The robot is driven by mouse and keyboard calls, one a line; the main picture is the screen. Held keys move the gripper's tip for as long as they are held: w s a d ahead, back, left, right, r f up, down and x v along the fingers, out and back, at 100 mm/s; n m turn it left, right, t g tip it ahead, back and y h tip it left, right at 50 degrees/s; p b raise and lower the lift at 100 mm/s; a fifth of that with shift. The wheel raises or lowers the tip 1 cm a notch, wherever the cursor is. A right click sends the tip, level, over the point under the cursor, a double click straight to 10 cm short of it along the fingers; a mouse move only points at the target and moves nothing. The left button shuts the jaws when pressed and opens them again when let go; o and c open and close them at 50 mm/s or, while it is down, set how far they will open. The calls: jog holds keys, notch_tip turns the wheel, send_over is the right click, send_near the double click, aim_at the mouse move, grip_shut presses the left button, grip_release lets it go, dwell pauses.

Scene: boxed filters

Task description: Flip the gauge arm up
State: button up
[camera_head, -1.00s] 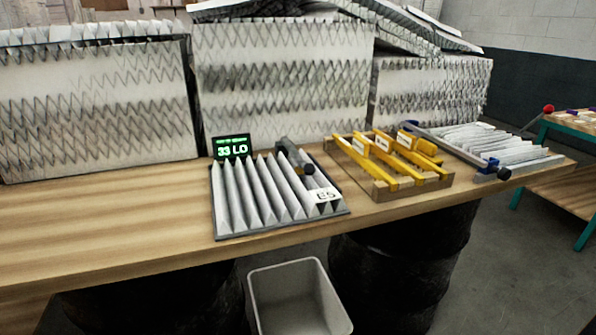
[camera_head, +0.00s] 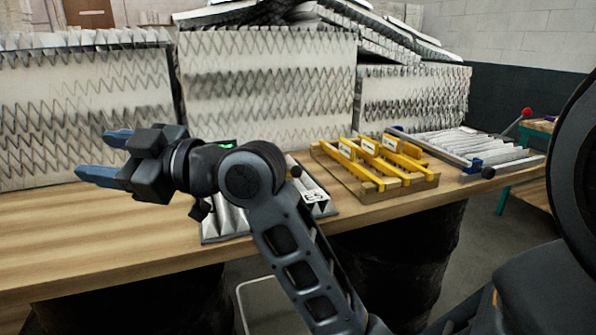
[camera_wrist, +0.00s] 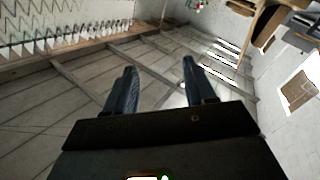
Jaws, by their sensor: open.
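The pleated filter (camera_head: 225,222) marked E5 lies on the bench, mostly hidden behind my arm. What looks like the gauge arm, a grey bar with a dark knob (camera_head: 296,171), lies low at the filter's back right; my arm hides most of it. A sliver of the green display (camera_head: 228,145) shows above my wrist. My gripper (camera_head: 97,155) is open and empty, raised to the left of the filter and pointing left, apart from the gauge arm. In the wrist view its two blue fingers (camera_wrist: 159,70) stand apart with nothing between them.
A wooden rack with yellow bars (camera_head: 375,168) stands right of the filter. Further right lies another pleated panel (camera_head: 480,145) with a blue clamp and black knob. A red-knobbed lever (camera_head: 527,113) rises behind. Stacked filters (camera_head: 265,90) line the back. The left bench (camera_head: 100,235) is clear.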

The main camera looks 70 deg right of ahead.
jog(key=d+n+g, duration=0.3)
jog(key=d+n, duration=0.2)
jog(key=n+g+h+b, duration=0.35)
jog(key=g+h, duration=0.45)
jog(key=g, duration=0.3)
send_near(298, 168)
jog(key=f, duration=0.2)
jog(key=shift+n, duration=0.25)
jog(key=x, duration=0.7)
jog(key=shift+w+d, duration=0.4)
jog(key=shift+d, duration=0.1)
jog(key=shift+c, duration=0.2)
grip_shut()
